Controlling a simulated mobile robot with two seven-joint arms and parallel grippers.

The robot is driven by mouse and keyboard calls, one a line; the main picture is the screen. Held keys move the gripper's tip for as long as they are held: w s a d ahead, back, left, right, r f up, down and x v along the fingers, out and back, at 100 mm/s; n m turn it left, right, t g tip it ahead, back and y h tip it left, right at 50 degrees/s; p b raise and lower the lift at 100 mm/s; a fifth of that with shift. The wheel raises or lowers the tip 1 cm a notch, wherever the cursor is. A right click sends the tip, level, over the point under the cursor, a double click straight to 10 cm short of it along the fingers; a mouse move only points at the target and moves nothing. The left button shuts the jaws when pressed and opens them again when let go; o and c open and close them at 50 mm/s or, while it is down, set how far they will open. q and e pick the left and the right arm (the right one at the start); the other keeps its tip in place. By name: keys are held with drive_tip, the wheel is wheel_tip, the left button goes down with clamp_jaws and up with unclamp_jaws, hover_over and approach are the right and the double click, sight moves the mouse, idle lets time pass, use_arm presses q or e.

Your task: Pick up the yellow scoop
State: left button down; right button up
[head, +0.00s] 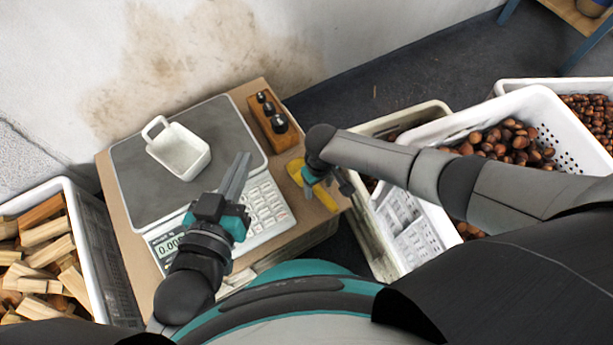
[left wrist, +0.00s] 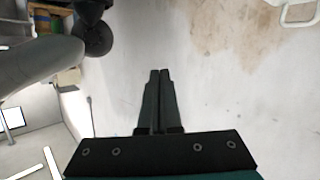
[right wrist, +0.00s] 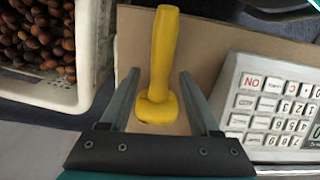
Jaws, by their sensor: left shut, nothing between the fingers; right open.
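The scale (head: 135,165) carries a white container (head: 180,150). A wooden block with weights (head: 272,120) stands behind the scoop. White crates of chestnuts (head: 545,105) are at right, and a crate of firewood (head: 75,215) is at left.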

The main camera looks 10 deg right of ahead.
use_arm(q)
drive_tip(key=shift+s+d+r+t+h+b, duration=0.2)
drive_tip(key=shift+d+r+t+b, duration=0.1)
drive_tip(key=shift+t, duration=0.2)
drive_tip(key=shift+s+d+r+t+h+b, duration=0.1)
drive_tip(key=shift+s+d+r+t+b, duration=0.15)
drive_tip(key=shift+t, duration=0.25)
use_arm(e)
drive_tip(key=shift+f, duration=0.65)
use_arm(q)
drive_tip(key=shift+a, duration=0.1)
drive_tip(key=shift+n, duration=0.3)
use_arm(e)
clamp_jaws()
